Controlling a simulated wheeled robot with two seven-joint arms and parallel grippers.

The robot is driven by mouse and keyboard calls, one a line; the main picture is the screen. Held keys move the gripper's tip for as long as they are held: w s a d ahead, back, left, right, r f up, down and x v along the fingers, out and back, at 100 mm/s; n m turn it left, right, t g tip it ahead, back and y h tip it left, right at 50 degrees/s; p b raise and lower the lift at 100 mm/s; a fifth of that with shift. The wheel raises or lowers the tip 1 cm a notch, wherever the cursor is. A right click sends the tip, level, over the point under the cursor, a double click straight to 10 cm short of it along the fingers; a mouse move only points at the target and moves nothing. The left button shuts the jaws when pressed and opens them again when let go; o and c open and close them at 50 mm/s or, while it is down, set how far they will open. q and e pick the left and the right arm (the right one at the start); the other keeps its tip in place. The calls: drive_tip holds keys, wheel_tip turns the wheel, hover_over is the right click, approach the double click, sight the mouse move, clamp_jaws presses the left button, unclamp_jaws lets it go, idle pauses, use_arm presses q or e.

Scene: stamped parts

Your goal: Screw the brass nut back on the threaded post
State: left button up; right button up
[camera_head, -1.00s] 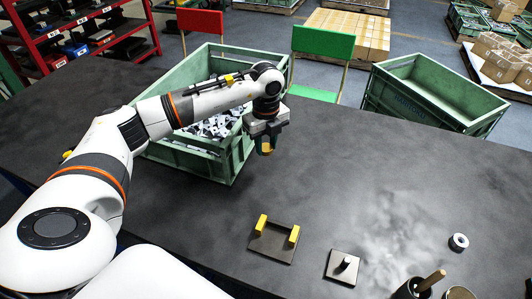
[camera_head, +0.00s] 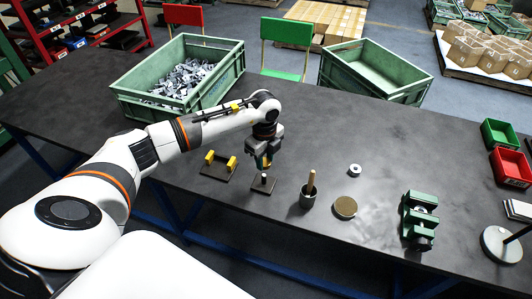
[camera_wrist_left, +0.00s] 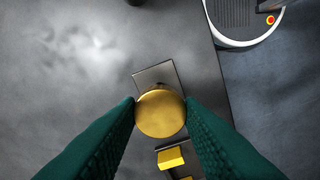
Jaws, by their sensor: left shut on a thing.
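My left gripper (camera_head: 263,162) is shut on the brass nut (camera_wrist_left: 160,113), a round gold piece between its two green fingers in the left wrist view. In the head view the gripper is over the table, just above the threaded post (camera_head: 264,178). The post stands upright on a small square plate (camera_head: 257,188). In the wrist view the plate (camera_wrist_left: 157,74) shows behind the nut, and the nut hides the post. The nut appears above the post, apart from it; exact alignment cannot be told. My right gripper is not in view.
A plate with two yellow uprights (camera_head: 217,171) stands close left of the post. To the right are a dark cup (camera_head: 307,200) holding a wooden handle, a brass-coloured disc (camera_head: 345,207), a white ring (camera_head: 355,169) and a green fixture (camera_head: 419,214). A green crate (camera_head: 150,112) of parts stands behind.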

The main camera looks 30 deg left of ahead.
sight(264, 162)
use_arm(q)
drive_tip(key=shift+w+a+f, duration=0.1)
drive_tip(key=shift+a+f, duration=0.05)
drive_tip(key=shift+a, duration=0.25)
drive_tip(key=shift+d+f+b, duration=0.2)
drive_tip(key=shift+f+b, duration=0.1)
drive_tip(key=shift+f, duration=0.1)
drive_tip(key=shift+f+b, duration=0.5)
drive_tip(key=shift+f, duration=0.2)
drive_tip(key=shift+f+b, duration=0.7)
drive_tip(key=shift+f, duration=0.35)
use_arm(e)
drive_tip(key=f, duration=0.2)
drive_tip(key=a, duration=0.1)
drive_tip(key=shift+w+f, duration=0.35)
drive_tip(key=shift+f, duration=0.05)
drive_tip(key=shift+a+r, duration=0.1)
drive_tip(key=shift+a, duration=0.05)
use_arm(q)
drive_tip(key=shift+p, duration=0.3)
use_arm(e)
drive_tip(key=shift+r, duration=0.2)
